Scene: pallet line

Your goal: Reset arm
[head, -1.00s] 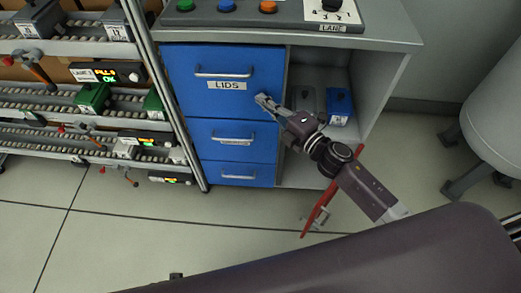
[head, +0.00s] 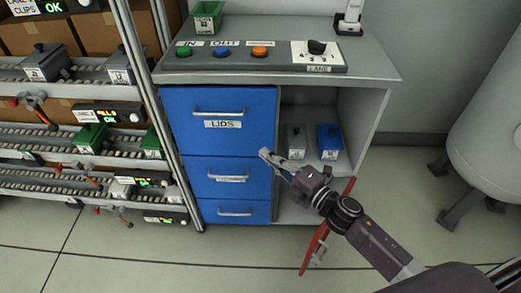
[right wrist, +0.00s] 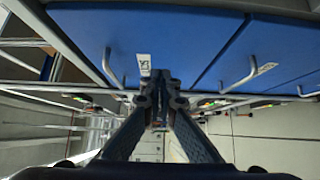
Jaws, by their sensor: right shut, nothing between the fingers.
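My right gripper (head: 266,155) is shut and empty. In the head view its tip is in front of the blue drawer cabinet, near the right edge of the top drawer labelled LIDS (head: 222,124). In the right wrist view the fingers (right wrist: 158,78) meet in front of blue drawer fronts with metal handles (right wrist: 240,78). I cannot tell whether the tip touches the cabinet. The right arm reaches in from the lower right. My left gripper is not in view.
A control panel (head: 250,57) with coloured buttons and a lane dial lies on the cabinet top. The open shelf on the right holds a grey box (head: 295,141) and a blue box (head: 329,141). Roller lanes (head: 70,147) stand at left. A white tank (head: 490,120) stands at right.

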